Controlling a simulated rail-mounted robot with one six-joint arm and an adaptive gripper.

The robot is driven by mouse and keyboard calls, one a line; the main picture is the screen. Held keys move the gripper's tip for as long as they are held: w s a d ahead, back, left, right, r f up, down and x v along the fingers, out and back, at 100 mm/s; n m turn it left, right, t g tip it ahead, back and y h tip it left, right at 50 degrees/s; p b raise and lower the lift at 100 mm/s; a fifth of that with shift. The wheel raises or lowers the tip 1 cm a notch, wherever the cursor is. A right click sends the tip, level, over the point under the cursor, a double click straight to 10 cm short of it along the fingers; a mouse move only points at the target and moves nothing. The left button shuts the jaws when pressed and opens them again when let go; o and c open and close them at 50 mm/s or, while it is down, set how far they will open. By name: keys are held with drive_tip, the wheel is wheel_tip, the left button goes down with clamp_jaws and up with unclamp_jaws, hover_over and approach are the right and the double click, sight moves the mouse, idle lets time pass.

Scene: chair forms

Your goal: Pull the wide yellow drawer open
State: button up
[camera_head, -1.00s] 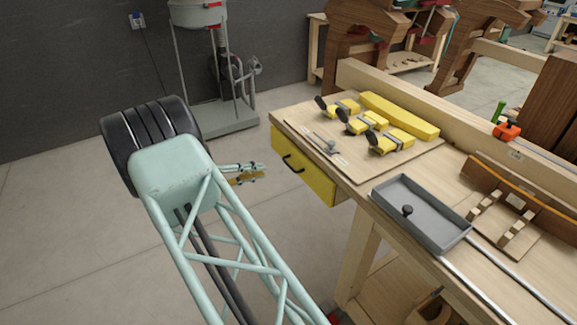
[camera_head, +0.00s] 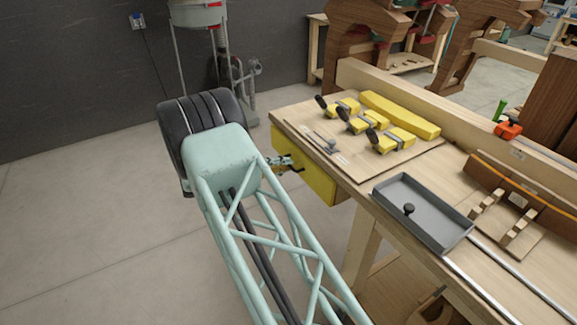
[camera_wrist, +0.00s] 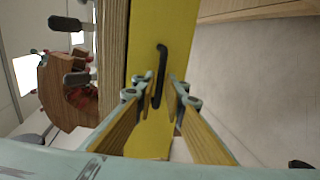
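The wide yellow drawer (camera_head: 318,182) sits under the near left edge of the workbench, and its front looks flush with the bench. Its black bar handle (camera_wrist: 161,70) shows in the wrist view, running up the picture across the yellow front. My gripper (camera_wrist: 164,98) is open, with one finger on each side of the handle's lower end in that view. A gap shows between the fingers, and I cannot tell whether they touch the handle. In the head view my gripper (camera_head: 292,164) is at the drawer front and hides most of the handle.
The workbench top (camera_head: 350,172) carries several yellow clamp-like blocks (camera_head: 392,140) and a grey tray (camera_head: 422,214) with a black knob. An orange item (camera_head: 508,130) lies farther back. The floor (camera_head: 100,240) to the left of the bench is clear.

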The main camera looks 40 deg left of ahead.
drive_tip(key=shift+x, duration=1)
drive_tip(key=shift+c, duration=0.3)
clamp_jaws()
drive_tip(key=shift+s, duration=0.1)
